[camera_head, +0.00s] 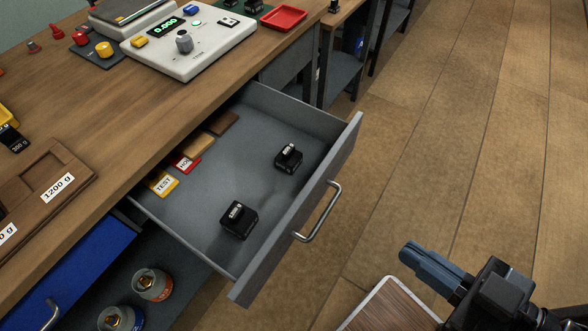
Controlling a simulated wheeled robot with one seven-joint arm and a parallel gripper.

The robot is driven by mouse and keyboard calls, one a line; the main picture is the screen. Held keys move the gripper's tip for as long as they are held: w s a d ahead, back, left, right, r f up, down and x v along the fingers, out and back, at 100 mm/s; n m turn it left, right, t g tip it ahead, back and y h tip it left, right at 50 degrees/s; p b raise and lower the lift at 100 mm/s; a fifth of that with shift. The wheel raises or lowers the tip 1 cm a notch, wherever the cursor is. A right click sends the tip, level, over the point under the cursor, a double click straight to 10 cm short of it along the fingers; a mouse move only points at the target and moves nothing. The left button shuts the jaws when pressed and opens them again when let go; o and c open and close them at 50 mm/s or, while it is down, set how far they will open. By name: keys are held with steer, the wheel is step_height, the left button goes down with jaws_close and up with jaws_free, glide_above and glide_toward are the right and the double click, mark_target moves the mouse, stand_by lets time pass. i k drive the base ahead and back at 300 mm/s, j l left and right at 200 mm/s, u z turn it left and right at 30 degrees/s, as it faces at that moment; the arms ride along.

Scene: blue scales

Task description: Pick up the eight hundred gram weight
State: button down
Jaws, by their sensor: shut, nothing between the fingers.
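Two black weights lie in the open grey drawer (262,150). The nearer weight (239,220) sits toward the front of the drawer, and the farther weight (288,158) sits near the drawer's front panel at the upper right. Each has a small pale label on top, too small to read, so I cannot tell which is eight hundred grams. My gripper (408,254) is at the lower right, outside the drawer, with its fingers closed together and empty. It is apart from both weights.
The drawer handle (318,213) sticks out toward my gripper. Yellow and red labelled blocks (163,184) lie along the drawer's inner side. A scale (190,40) and a wooden tray marked 1200 g (50,178) stand on the bench. A 200 g weight (14,138) is at the left. Floor is clear at right.

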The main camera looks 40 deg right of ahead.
mark_target(288, 159)
steer(key=i+j, duration=0.2)
steer(key=i+j+z, duration=0.1)
steer(key=j, duration=0.35)
steer(key=i+j, duration=0.25)
steer(key=i+j+z, duration=0.1)
steer(key=j, duration=0.3)
steer(key=i+j, duration=0.2)
steer(key=j+z, duration=0.05)
steer(key=j, duration=0.05)
